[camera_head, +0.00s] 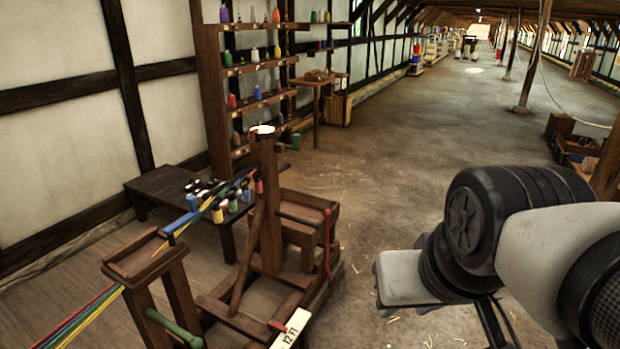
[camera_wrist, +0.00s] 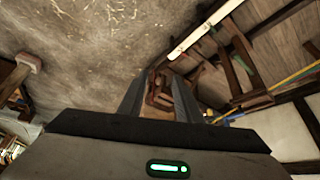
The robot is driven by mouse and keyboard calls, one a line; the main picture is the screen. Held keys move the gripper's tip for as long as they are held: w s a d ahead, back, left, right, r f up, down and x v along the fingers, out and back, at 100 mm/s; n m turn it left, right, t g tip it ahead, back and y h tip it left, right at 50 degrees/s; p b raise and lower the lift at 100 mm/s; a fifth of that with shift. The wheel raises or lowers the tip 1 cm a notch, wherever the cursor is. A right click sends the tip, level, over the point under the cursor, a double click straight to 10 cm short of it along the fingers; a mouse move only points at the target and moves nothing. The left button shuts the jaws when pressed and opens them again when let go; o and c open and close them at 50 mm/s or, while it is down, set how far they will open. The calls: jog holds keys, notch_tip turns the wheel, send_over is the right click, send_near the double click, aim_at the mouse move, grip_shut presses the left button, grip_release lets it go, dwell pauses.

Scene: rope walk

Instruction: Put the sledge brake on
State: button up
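The wooden sledge (camera_head: 268,225) stands left of centre in the head view, with an upright post and a box behind it. A thin red bar (camera_head: 328,245) hangs at its right side, and a short red-tipped handle (camera_head: 277,325) shows low at its front. I cannot tell which part is the brake or how it is set.
Coloured strands (camera_head: 95,312) run from the sledge over a wooden trestle (camera_head: 150,262). A green handle (camera_head: 175,328) is by the trestle. A dark bench (camera_head: 160,185) and a shelf of bobbins (camera_head: 210,80) line the left wall. The floor (camera_head: 430,130) beyond is open.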

jog(key=shift+c, duration=0.2)
jog(key=shift+r, duration=0.2)
jog(key=c, duration=0.4)
notch_tip(320, 180, up, 4)
jog(key=p, duration=0.4)
grip_shut()
jog(key=shift+f, duration=0.25)
